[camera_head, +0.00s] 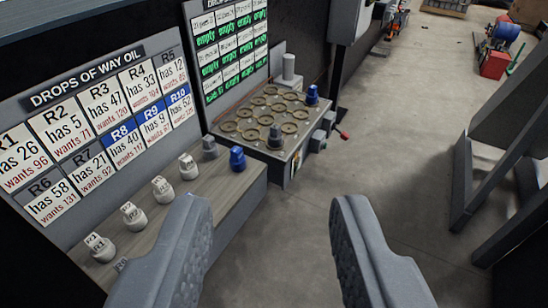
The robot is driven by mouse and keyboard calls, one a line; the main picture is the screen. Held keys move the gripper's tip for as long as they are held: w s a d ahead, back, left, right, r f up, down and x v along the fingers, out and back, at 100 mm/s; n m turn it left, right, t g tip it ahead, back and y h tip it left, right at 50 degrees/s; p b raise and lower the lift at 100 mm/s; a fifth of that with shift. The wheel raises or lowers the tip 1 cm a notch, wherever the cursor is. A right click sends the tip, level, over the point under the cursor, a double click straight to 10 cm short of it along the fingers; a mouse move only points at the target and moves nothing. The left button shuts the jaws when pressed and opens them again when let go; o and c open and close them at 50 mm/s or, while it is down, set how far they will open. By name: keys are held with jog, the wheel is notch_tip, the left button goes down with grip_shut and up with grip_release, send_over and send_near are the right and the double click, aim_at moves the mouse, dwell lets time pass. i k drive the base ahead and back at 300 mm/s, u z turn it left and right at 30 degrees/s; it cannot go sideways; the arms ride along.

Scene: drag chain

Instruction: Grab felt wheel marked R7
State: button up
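My gripper (268,212) is open and empty, its two grey fingers spread over the floor and the front of the shelf. Small capped pieces stand on a wooden shelf (185,207): white ones in a back row, a grey one (210,147) and a blue one (237,158) at the far end. A grey top (121,264) shows at the near end beside my left finger, its mark hard to read. I cannot read R7 on any piece. My left finger hides part of the front row. An R7 card (95,168) is on the board behind.
A green-lettered board (232,50) rises behind. Dark steel frames (462,170) stand at right. Open concrete floor lies between.

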aim_at(275, 136)
jog(key=k, duration=0.6)
jog(key=z, duration=0.5)
jog(key=i, duration=1.2)
jog(key=u, duration=0.5)
jog(key=i, duration=1)
jog(key=u, duration=0.75)
